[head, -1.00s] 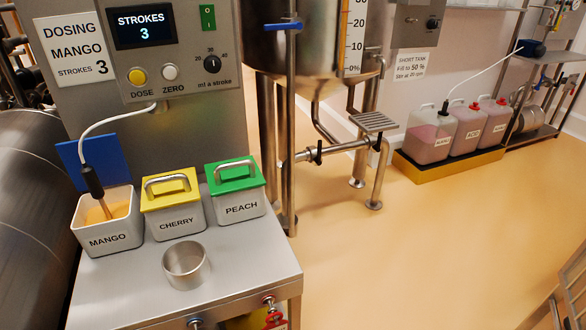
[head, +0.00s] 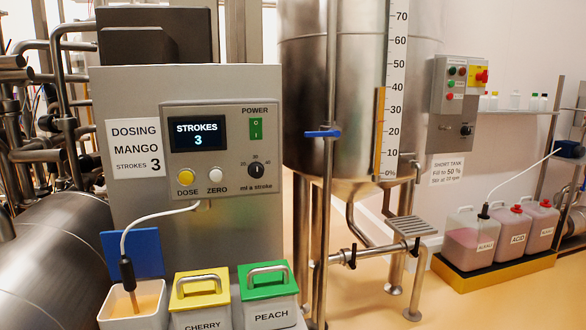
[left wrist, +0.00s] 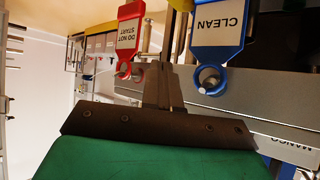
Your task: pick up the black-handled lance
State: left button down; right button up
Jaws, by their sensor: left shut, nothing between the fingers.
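The lance (head: 127,270) has a black handle and a white hose that runs up to the dosing panel. It stands slightly tilted in the mango tub (head: 150,322), its lower end in orange contents. The tub is cut off by the bottom edge of the head view. Neither gripper shows in the head view. In the left wrist view my left gripper (left wrist: 163,88) is shut and empty, close to a red DO NOT START tag (left wrist: 130,38) and a blue CLEAN tag (left wrist: 219,28). The lance is not recognisable there.
The yellow-lidded cherry tub (head: 200,300) and green-lidded peach tub (head: 268,295) stand right of the mango tub. A blue lid (head: 133,255) leans behind it. The dosing panel (head: 205,150) rises behind. A steel tank (head: 305,110) and pink canisters (head: 513,232) stand further right.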

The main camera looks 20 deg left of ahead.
aim_at(126, 266)
jog(key=k+l+u, duration=0.15)
jog(key=u, duration=1.3)
